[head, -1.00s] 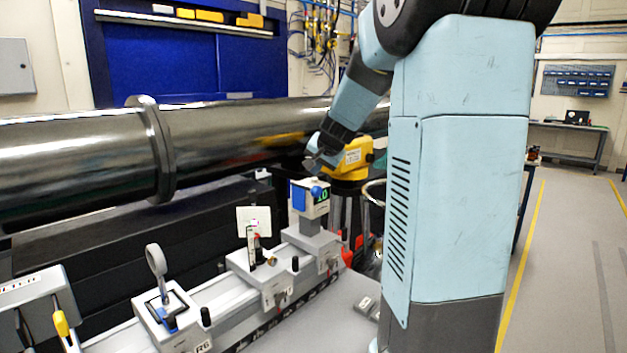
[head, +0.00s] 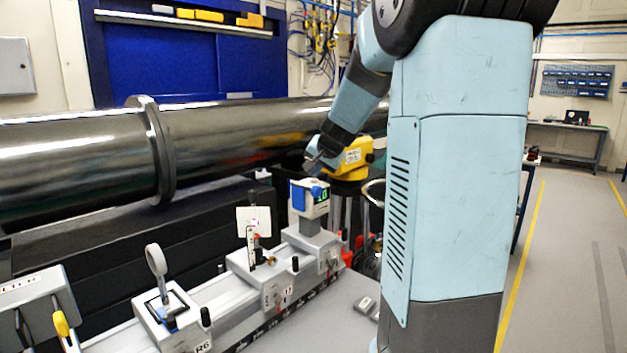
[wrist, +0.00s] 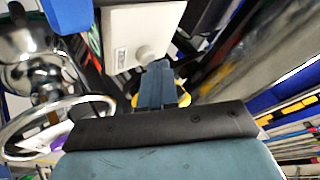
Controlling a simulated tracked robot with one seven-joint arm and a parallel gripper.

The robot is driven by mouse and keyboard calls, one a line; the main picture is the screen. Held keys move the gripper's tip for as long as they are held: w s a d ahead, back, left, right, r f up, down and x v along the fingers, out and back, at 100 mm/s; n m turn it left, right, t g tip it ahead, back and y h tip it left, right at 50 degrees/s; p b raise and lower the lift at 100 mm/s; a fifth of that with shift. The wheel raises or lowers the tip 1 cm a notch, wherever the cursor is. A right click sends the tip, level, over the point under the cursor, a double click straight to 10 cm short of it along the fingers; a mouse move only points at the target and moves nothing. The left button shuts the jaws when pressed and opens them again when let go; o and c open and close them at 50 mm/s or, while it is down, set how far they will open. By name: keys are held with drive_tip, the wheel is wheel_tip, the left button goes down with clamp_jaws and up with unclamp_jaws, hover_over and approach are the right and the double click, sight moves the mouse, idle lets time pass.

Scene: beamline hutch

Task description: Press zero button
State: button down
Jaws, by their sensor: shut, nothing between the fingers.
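The white readout box (head: 311,200) stands upright on a grey carrier on the bench rail. It has a blue face on its left and a small display (head: 321,197) with green digits. In the wrist view the box (wrist: 122,35) shows at the top, with a round pale button (wrist: 145,54) on its near surface. My gripper (wrist: 158,67) is shut and empty, with its fingertips close beside the button. I cannot tell whether they touch it. In the head view my wrist is just above the box, and the fingertips are hard to make out.
A yellow instrument (head: 352,160) stands on a tripod right behind the box. A large steel pipe (head: 230,140) runs behind the rail. A lens holder (head: 158,272) and a white card (head: 253,221) stand on the rail. A metal hoop (wrist: 55,125) shows at left in the wrist view.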

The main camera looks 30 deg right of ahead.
sight(316, 179)
drive_tip(key=shift+f, duration=0.2)
drive_tip(key=shift+r, duration=0.15)
idle(0.4)
drive_tip(key=shift+r, duration=0.75)
drive_tip(key=shift+r, duration=2.5)
